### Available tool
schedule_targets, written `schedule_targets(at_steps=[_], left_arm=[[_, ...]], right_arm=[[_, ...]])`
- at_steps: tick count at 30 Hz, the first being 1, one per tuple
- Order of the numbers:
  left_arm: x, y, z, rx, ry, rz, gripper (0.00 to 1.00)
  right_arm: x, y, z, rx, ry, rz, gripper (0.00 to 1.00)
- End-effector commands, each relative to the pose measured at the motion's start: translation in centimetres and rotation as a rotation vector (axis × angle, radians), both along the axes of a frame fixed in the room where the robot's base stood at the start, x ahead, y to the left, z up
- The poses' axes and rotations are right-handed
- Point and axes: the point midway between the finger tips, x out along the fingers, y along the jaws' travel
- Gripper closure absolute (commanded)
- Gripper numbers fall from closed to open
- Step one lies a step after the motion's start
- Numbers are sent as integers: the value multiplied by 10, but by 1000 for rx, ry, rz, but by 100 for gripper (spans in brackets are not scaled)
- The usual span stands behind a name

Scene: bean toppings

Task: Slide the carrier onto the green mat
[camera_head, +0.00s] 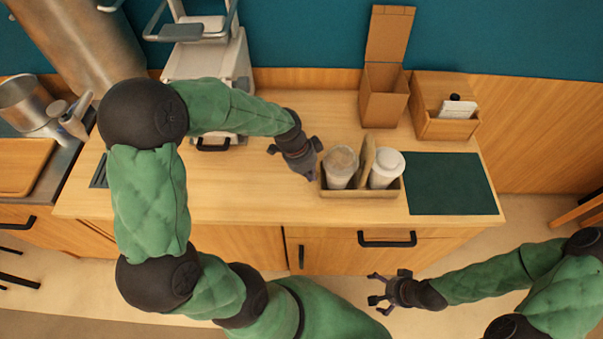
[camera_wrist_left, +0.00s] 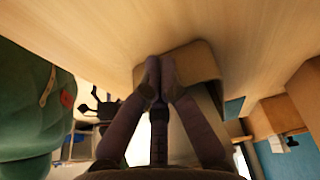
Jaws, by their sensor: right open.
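The wooden carrier (camera_head: 345,192) stands upright on the counter, with a raised middle handle (camera_head: 367,157). It holds a jar with a beige top (camera_head: 341,168) on the left and a white-lidded jar (camera_head: 386,169) on the right. The dark green mat (camera_head: 450,184) lies just right of the carrier, whose right end is at the mat's left edge. My left gripper (camera_head: 311,175) is at the carrier's left end, fingertips together. In the left wrist view its fingers (camera_wrist_left: 160,66) meet right at the carrier wall (camera_wrist_left: 196,62); contact is unclear. My right gripper (camera_head: 379,291) is open and empty, in front of the counter.
A tall open cardboard box (camera_head: 383,96) and a wooden box with a white card (camera_head: 445,106) stand behind the carrier and mat. A white machine (camera_head: 208,65) stands at the back left. The mat's surface is clear, and the counter ends just beyond its right edge.

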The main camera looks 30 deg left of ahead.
Motion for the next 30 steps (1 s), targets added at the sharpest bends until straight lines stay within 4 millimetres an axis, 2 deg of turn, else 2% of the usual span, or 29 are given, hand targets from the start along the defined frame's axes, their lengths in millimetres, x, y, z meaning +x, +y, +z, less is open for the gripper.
schedule_targets(at_steps=[12,16,20,30], left_arm=[[2,-3,0,0,0,0,100],[7,-12,0,0,1,-4,100],[22,-34,1,0,0,-9,100],[71,-107,0,0,0,-7,100]], right_arm=[[0,0,0,0,0,0,0],[0,0,1,0,0,0,0],[0,0,4,0,0,0,0],[0,0,10,0,0,0,0]])
